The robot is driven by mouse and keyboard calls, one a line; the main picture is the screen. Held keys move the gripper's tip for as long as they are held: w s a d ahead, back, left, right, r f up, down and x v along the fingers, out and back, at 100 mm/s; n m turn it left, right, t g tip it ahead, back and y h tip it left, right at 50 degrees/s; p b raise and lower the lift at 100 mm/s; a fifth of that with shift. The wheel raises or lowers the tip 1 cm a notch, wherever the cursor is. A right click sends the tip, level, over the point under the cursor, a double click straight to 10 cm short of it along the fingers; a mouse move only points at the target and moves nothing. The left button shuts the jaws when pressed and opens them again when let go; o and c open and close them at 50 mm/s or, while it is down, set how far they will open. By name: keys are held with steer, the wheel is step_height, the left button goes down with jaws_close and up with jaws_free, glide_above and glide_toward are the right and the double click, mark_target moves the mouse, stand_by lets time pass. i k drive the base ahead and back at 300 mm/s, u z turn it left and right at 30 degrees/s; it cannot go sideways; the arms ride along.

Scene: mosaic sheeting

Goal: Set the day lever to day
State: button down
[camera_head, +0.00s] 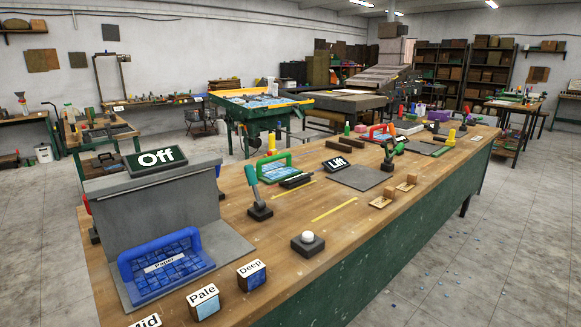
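A lever with a green-grey handle (252,181) stands on a dark square base (260,212) near the middle of the long wooden bench, its handle leaning up and to the left. My gripper is not in view.
Blocks "Pale" (204,297) and "Deep" (251,272) and a white button (307,237) sit nearby. Tiled floor (470,240) is open at right.

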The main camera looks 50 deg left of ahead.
mark_target(260, 205)
steer(key=u, duration=0.3)
steer(key=i, duration=0.9)
steer(key=u, duration=1.25)
steer(key=i, duration=0.6)
steer(key=u, duration=0.55)
